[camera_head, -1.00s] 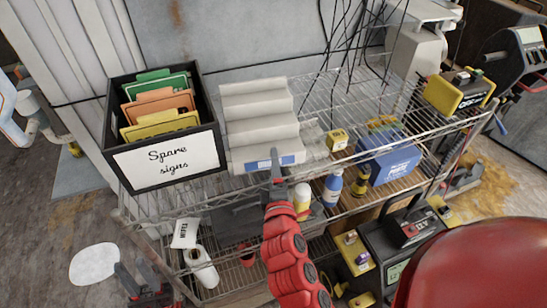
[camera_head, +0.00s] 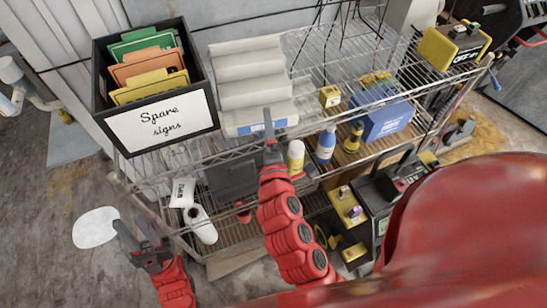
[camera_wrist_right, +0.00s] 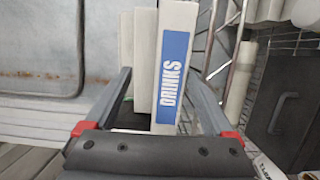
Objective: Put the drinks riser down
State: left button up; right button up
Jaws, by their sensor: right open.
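The drinks riser (camera_head: 250,75) is a white stepped block with a blue label on its front. It stands on the top wire shelf, just right of the spare signs box. My right gripper (camera_head: 269,125) is at its front edge, overlapping the label in the head view. In the right wrist view the riser's white front (camera_wrist_right: 173,65) with the blue DRINKS label shows between the two spread fingers (camera_wrist_right: 155,85), with no clear grip on it.
The black spare signs box (camera_head: 160,130) stands close on the left. A small yellow box (camera_head: 330,96), a blue bin (camera_head: 385,122) and bottles (camera_head: 326,143) stand to the right. A lower shelf holds a paper roll (camera_head: 203,227).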

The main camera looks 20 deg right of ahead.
jog(key=p+v, duration=0.3)
jog(key=v, duration=1.2)
jog(key=shift+s+p, duration=0.4)
dwell(0.5)
